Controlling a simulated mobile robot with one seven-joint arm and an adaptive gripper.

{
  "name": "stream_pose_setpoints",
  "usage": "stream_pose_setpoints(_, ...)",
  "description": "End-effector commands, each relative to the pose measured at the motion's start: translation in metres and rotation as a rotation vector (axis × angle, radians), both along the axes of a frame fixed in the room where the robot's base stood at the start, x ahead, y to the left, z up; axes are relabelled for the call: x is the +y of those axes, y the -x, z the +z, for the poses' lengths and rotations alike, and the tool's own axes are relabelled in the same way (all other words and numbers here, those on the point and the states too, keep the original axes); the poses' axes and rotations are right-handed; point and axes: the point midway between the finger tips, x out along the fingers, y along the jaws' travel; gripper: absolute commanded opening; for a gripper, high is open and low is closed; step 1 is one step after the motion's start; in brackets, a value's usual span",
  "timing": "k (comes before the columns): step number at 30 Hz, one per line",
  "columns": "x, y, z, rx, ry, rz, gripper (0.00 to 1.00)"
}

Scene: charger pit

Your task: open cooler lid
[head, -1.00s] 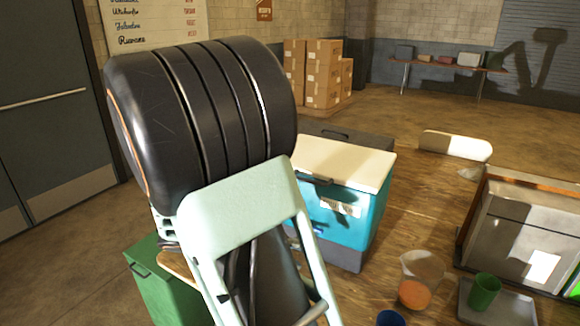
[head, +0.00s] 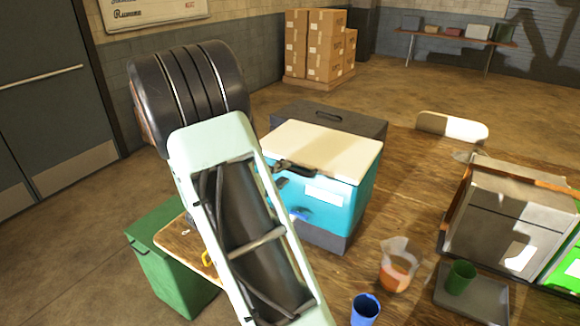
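The cooler (head: 340,208) is a teal box with a dark base and a cream lid (head: 325,148). It stands on the wooden table near the middle of the head view. The lid lies flat and looks closed. A dark handle (head: 300,168) shows at its front left edge, and a white label is on the front. My pale green and black arm rises in front of the cooler's left side and hides part of it.
A dark case (head: 345,121) stands behind the cooler. A green box (head: 170,275) is at lower left. An orange-filled clear cup (head: 397,270), a blue cup (head: 365,309), a tray with a green cup (head: 460,277) and a grey unit (head: 505,225) are on the right.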

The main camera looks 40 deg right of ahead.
Motion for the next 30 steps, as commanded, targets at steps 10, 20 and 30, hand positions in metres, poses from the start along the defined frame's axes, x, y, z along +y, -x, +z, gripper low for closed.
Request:
stream_pose_setpoints(10,-0.042,-0.017,-0.009,0.000,0.000,-0.002,0.25)
stream_pose_setpoints(20,-0.045,-0.018,-0.010,0.000,0.000,-0.001,0.25)
stream_pose_setpoints(30,-0.045,-0.018,-0.010,0.000,0.000,-0.001,0.00)
